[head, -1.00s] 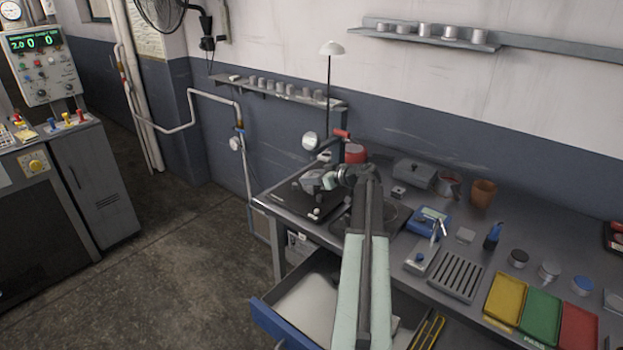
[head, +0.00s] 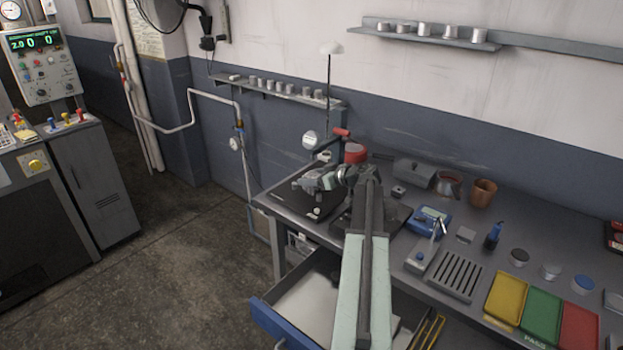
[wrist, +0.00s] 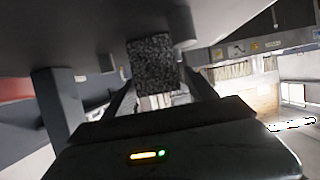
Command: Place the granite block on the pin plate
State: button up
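The granite block (wrist: 152,62), dark and speckled, sits between the two fingers of my gripper (wrist: 155,85) in the wrist view. The fingers touch its sides, and the gripper looks shut on it. In the head view my gripper (head: 316,181) is over the black plate (head: 291,203) at the left end of the bench, seemingly the pin plate. A small pale round pin (head: 318,211) shows near its front corner. The gripper and arm hide part of the plate. I cannot tell the height of the block above it.
A red-topped stand (head: 355,153) is close behind my gripper. An open blue-fronted drawer (head: 280,322) juts out below the bench (head: 400,248). A blue device (head: 431,220), slotted block (head: 455,275) and coloured trays (head: 543,318) fill the right side.

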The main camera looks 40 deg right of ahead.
dwell(0.3)
jog(key=p+v, duration=0.3)
jog(key=v, duration=0.4)
jog(key=shift+s+r, duration=0.25)
jog(key=shift+s, duration=0.15)
jog(key=shift+f, duration=0.1)
